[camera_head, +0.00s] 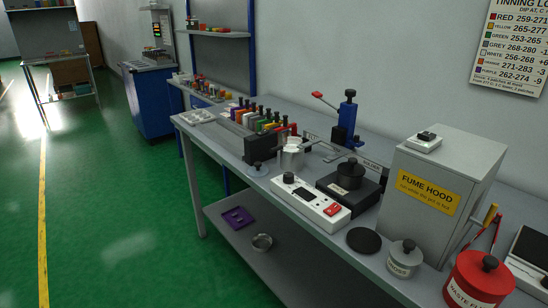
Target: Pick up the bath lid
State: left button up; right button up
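No piece is clearly marked as the bath lid. A dark round lid with a knob (350,173) sits on top of a black square unit (330,187), behind a white control box (312,202). It appears to be the bath lid, and what lies beneath it is hidden. A flat black disc (364,240) lies on the bench to the right of the control box. Neither of my grippers shows in the head view.
The grey bench (228,148) holds a fume hood (433,185), a dross pot (404,259), a red waste flux can (478,283), a metal cup (291,156), a blue-bodied stand (347,120) and a row of coloured blocks. Green floor is open at left.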

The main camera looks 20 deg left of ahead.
aim_at(258, 170)
jog(key=i+j+z, duration=0.2)
jog(key=j, duration=0.2)
jog(key=i+j+z, duration=0.2)
jog(key=j, duration=0.25)
jog(key=j+z, duration=0.2)
jog(key=j, duration=0.25)
